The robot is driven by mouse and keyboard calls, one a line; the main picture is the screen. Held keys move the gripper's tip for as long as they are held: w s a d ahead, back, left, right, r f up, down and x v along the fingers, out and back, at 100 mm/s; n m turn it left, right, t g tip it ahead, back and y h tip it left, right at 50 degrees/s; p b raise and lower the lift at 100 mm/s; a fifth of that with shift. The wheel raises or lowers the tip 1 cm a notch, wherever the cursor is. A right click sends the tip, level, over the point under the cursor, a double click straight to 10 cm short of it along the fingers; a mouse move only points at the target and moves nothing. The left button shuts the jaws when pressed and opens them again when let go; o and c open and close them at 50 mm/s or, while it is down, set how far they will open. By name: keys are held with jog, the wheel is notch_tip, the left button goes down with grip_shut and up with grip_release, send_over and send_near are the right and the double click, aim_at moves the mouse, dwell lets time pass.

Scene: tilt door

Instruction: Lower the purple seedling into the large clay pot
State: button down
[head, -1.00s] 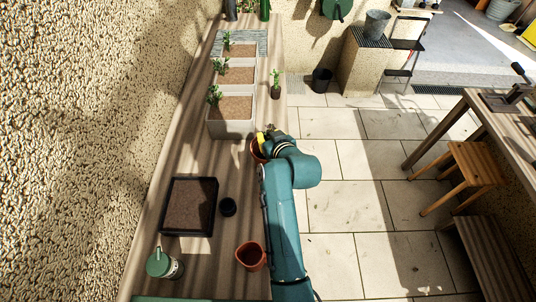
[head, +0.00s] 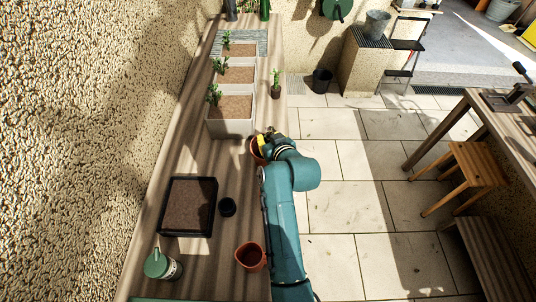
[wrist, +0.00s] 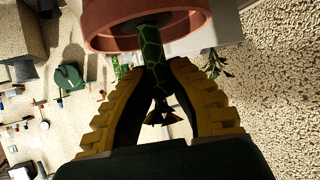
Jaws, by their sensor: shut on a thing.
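The large clay pot (head: 256,154) stands on the bench at its right edge, just beyond the middle, partly hidden by my gripper. In the wrist view its thick reddish rim (wrist: 105,25) fills the top. My gripper (wrist: 152,70), with yellow ribbed fingers, is closed around a green patterned stem of the seedling (wrist: 153,45). Dark pointed leaves (wrist: 162,114) show between the fingers. The stem's far end overlaps the pot's opening; I cannot tell how deep it reaches. In the head view my gripper (head: 263,141) is at the pot's rim, and the seedling is hidden.
Grey planters (head: 232,127) with green seedlings stand beyond the pot, and a small potted plant (head: 275,90) stands at right. Nearer are a black soil tray (head: 190,232), a small black pot (head: 227,207), another clay pot (head: 250,256) and a green-topped jar (head: 161,264).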

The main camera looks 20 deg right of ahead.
jog(key=shift+f+b, duration=0.85)
jog(key=shift+f, duration=0.4)
dwell(0.5)
jog(key=c, duration=1.1)
grip_release()
